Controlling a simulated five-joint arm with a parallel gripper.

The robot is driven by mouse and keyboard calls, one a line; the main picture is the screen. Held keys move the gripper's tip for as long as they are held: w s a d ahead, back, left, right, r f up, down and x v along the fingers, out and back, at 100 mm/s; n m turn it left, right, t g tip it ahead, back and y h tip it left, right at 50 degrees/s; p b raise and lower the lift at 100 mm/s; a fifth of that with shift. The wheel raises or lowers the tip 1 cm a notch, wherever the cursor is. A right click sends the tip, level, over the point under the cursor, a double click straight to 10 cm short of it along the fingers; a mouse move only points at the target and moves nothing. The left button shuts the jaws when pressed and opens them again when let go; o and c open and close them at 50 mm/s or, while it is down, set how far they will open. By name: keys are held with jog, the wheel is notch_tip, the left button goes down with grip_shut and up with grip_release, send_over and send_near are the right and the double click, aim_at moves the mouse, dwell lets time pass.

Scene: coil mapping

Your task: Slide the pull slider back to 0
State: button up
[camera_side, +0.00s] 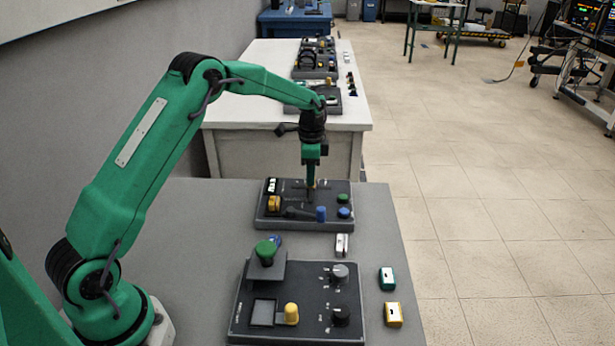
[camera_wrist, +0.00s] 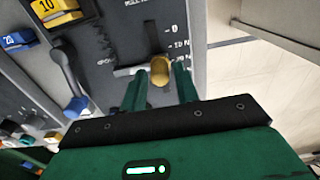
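The pull slider has a yellow knob (camera_wrist: 160,71) on the dark far panel (camera_side: 325,217). In the wrist view, printed scale marks with a 0 (camera_wrist: 174,29) run above and right of the knob. The knob sits below the lowest readable mark, away from the 0. My gripper (camera_wrist: 162,80) has its two green fingers either side of the knob, with gaps visible, so it looks open around it. In the side view my gripper (camera_side: 311,182) points straight down at the panel's middle. Its fingertips and the knob are too small there to judge contact.
The far panel also carries a blue-ended lever (camera_side: 320,214), green and blue buttons (camera_side: 343,205) and a yellow number block (camera_wrist: 58,10). A nearer panel (camera_side: 285,331) has a green knob (camera_side: 266,250) and a yellow handle (camera_side: 291,313). Small coloured blocks (camera_side: 387,278) lie right of it.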

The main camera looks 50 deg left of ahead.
jog(key=c, duration=0.5)
jog(key=shift+s+a+r, duration=0.1)
jog(key=shift+s+a, duration=1.2)
jog(key=shift+a, duration=0.1)
dwell(1.2)
jog(key=o, duration=0.8)
jog(key=shift+c, duration=0.2)
notch_tip(320, 180, up, 7)
dwell(0.8)
jog(key=shift+s+d, duration=0.1)
